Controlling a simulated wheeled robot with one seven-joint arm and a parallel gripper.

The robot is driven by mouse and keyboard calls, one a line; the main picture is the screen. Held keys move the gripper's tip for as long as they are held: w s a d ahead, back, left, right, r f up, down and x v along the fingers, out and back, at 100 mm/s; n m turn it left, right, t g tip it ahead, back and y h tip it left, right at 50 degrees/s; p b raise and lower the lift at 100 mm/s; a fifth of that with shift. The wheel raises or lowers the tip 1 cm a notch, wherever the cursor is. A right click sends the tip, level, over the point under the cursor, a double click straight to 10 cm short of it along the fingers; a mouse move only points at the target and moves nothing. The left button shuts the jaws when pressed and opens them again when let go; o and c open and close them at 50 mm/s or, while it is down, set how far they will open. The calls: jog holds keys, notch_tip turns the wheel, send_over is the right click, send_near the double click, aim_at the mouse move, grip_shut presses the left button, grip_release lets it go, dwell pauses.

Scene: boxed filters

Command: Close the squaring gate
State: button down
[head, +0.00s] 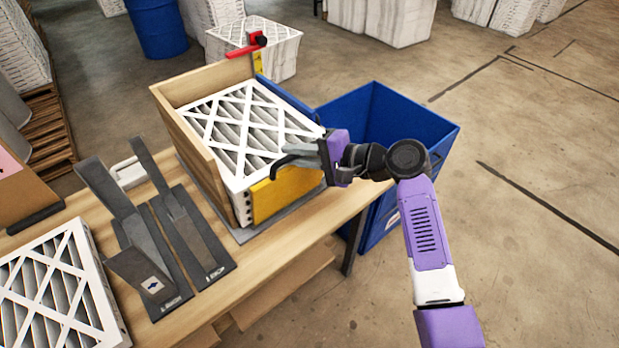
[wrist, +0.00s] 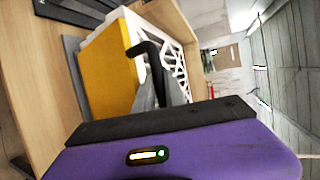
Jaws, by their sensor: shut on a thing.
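The squaring gate appears to be the yellow panel (head: 287,192), standing upright along the near right side of the filter stack (head: 245,128) in the wooden box. In the wrist view the yellow panel (wrist: 108,75) is at the left, close beside the white filter frame. My gripper (head: 283,160) is at the panel's top edge, reaching in from the right. It is shut on a black bent handle (wrist: 153,58) by the panel. The grip itself is partly hidden, and I cannot tell whether the panel touches the filters along its whole length.
A blue bin (head: 375,220) stands right of the table (head: 300,240). A red clamp (head: 245,50) is at the box's back corner. Dark metal brackets (head: 165,235) and another filter (head: 60,290) lie on the left. Floor at the right is clear.

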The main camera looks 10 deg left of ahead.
aim_at(281, 157)
jog(key=shift+w+a+r+m+g+h+p, duration=0.15)
jog(key=shift+w+a+h, duration=0.2)
jog(key=shift+w+a, duration=0.3)
jog(key=shift+w+a+r+m+g+h+p, duration=0.15)
jog(key=shift+w+a+h, duration=0.25)
jog(key=shift+a, duration=0.4)
jog(key=shift+w+a+m+g+h, duration=0.1)
jog(key=shift+w+a+g+h, duration=0.2)
jog(key=shift+w+a, duration=0.35)
jog(key=shift+a, duration=0.15)
jog(key=c, duration=1.4)
grip_release()
jog(key=shift+a, duration=0.1)
jog(key=shift+d+r, duration=0.2)
jog(key=shift+d, duration=0.4)
jog(key=b+v, duration=0.1)
jog(key=v, duration=0.5)
jog(key=shift+s+d+r, duration=0.2)
